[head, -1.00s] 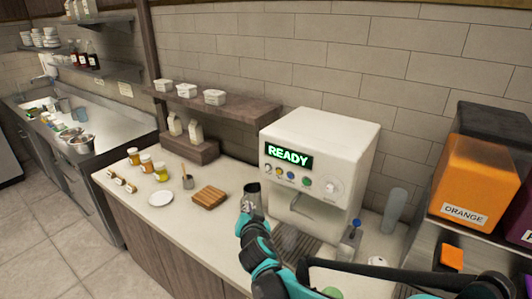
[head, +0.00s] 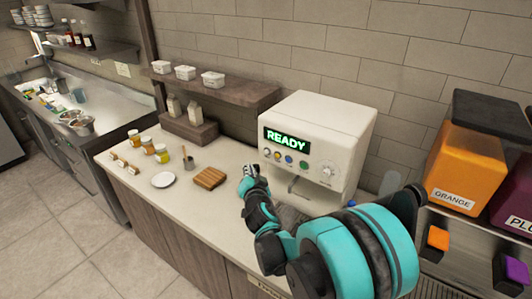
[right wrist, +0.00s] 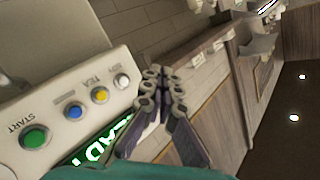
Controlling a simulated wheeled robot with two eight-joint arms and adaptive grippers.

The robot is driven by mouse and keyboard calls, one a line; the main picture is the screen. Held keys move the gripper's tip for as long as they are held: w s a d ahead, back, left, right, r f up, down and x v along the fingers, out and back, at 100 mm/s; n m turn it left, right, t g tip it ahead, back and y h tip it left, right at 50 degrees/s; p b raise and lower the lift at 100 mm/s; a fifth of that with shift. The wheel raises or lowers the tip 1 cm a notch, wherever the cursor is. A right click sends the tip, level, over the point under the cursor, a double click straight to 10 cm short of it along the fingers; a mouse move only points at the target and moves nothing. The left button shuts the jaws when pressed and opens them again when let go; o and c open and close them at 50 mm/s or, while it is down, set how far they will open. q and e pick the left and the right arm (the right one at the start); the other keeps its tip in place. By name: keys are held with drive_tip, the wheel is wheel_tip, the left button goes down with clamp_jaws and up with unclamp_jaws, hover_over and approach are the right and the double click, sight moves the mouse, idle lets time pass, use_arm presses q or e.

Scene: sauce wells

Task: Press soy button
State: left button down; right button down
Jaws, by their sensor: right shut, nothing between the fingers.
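The white drink machine (head: 345,122) stands on the counter with a green READY display. A row of buttons sits below it: a pale one (head: 267,153), a yellow one (head: 277,156), a blue one (head: 288,160) and a green one (head: 304,164). In the right wrist view the pale button (right wrist: 122,81) has a short label that may read SOY; the green button (right wrist: 35,137) is labelled START. My right gripper (head: 249,172) is shut and empty, in front of and just left of the row. Its fingertips (right wrist: 163,86) are apart from the pale button. My left gripper is out of view.
A wooden board (head: 210,178), a white plate (head: 164,180) and several jars stand on the counter to the left. A shelf (head: 232,92) with white tubs is behind. An orange dispenser (head: 467,172) stands at the right.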

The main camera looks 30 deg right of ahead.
sight(267, 152)
drive_tip(key=shift+w+d, duration=0.45)
drive_tip(key=shift+d, duration=0.7)
drive_tip(key=shift+w+d, duration=0.45)
drive_tip(key=shift+d, duration=0.65)
drive_tip(key=shift+w+d, duration=0.45)
drive_tip(key=shift+d, duration=0.7)
drive_tip(key=shift+w+d, duration=0.2)
drive_tip(key=shift+d, duration=0.2)
drive_tip(key=shift+w+d+b, duration=0.15)
drive_tip(key=shift+d+b, duration=0.2)
drive_tip(key=shift+d, duration=0.05)
drive_tip(key=shift+s+a, duration=0.35)
drive_tip(key=shift+a, duration=0.5)
